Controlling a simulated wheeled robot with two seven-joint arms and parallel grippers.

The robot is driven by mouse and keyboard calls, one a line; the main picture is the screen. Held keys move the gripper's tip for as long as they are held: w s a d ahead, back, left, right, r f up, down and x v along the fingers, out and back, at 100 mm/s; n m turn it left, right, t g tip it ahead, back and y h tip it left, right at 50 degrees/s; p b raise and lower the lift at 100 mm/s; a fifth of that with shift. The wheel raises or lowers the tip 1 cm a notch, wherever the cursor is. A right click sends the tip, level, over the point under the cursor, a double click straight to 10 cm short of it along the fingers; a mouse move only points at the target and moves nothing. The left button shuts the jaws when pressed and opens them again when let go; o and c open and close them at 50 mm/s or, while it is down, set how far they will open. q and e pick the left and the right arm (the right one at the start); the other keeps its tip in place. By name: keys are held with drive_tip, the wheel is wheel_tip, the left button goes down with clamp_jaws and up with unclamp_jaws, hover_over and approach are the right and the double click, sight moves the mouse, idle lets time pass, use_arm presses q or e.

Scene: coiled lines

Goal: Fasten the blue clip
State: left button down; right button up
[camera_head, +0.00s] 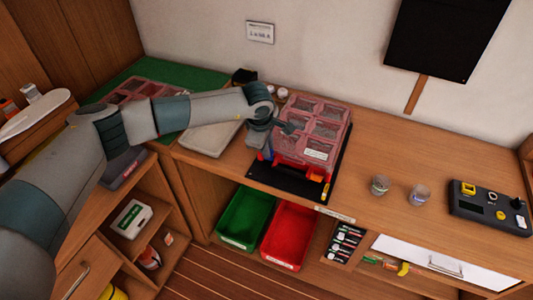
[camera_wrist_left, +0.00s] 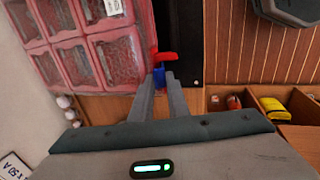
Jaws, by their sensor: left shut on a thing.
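A case with a clear reddish lid and several compartments (camera_head: 312,122) lies on a black mat (camera_head: 283,182) on the bench; its lid looks down. My left gripper (camera_head: 264,150) is at the case's front left corner. In the left wrist view, the left fingers (camera_wrist_left: 161,82) are closed around the blue clip (camera_wrist_left: 158,76), beside a red part (camera_wrist_left: 165,57) of the case. The fingers hide much of the clip, so I cannot tell whether it is fastened. My right gripper is out of view.
Two small jars (camera_head: 380,185) and a black device (camera_head: 490,207) stand to the right. A green bin (camera_head: 243,216) and a red bin (camera_head: 289,235) are below the bench front. A grey tray (camera_head: 208,139) lies left of the case.

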use_arm(q)
drive_tip(key=shift+w+d+f+g+b, duration=0.15)
drive_tip(key=shift+w+g+b, duration=0.25)
drive_tip(key=shift+b, duration=0.4)
drive_tip(key=shift+r+g, duration=0.2)
drive_tip(key=shift+g, duration=0.1)
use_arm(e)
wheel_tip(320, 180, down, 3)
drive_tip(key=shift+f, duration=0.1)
use_arm(q)
drive_tip(key=c, duration=1.7)
unclamp_jaws()
drive_tip(key=shift+r+b, duration=0.2)
drive_tip(key=shift+b, duration=0.1)
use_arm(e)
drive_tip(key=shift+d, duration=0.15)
use_arm(q)
drive_tip(key=shift+s+a+r+b, duration=0.15)
drive_tip(key=shift+s+r+b, duration=0.6)
drive_tip(key=shift+r, duration=2.05)
drive_tip(key=shift+s+a+r+b, duration=0.1)
drive_tip(key=shift+r+b, duration=1.3)
drive_tip(key=shift+r, duration=1.45)
drive_tip(key=shift+s+a+r+b, duration=0.15)
drive_tip(key=shift+s+r+b, duration=0.6)
drive_tip(key=shift+r, duration=2.05)
use_arm(e)
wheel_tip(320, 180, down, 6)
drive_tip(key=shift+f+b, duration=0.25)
drive_tip(key=shift+b, duration=0.05)
